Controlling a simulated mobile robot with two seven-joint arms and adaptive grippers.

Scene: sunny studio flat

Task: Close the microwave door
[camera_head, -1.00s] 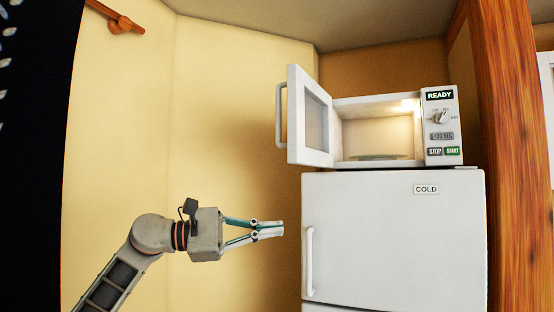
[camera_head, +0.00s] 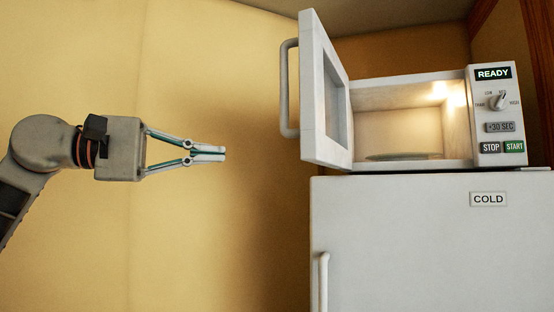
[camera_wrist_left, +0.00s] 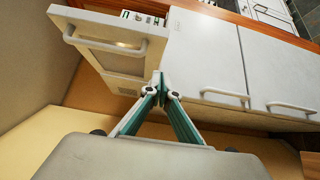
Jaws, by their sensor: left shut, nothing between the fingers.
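The white microwave (camera_head: 408,120) stands on top of the fridge, its inside lit and a glass plate on its floor. Its door (camera_head: 318,90) is hinged on the left and stands wide open toward me, with the handle (camera_head: 287,88) on its left face. My left gripper (camera_head: 222,153) is shut and empty, left of the door and apart from it, a little below the handle's lower end in the picture. In the left wrist view the fingertips (camera_wrist_left: 161,84) are together, with the door (camera_wrist_left: 108,42) and its handle beyond them. My right gripper is in neither view.
The white fridge (camera_head: 420,245) under the microwave has a "COLD" label and a vertical handle (camera_head: 323,283) at its left edge. A yellow wall (camera_head: 200,60) lies behind my left arm. The space between my left gripper and the door is clear.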

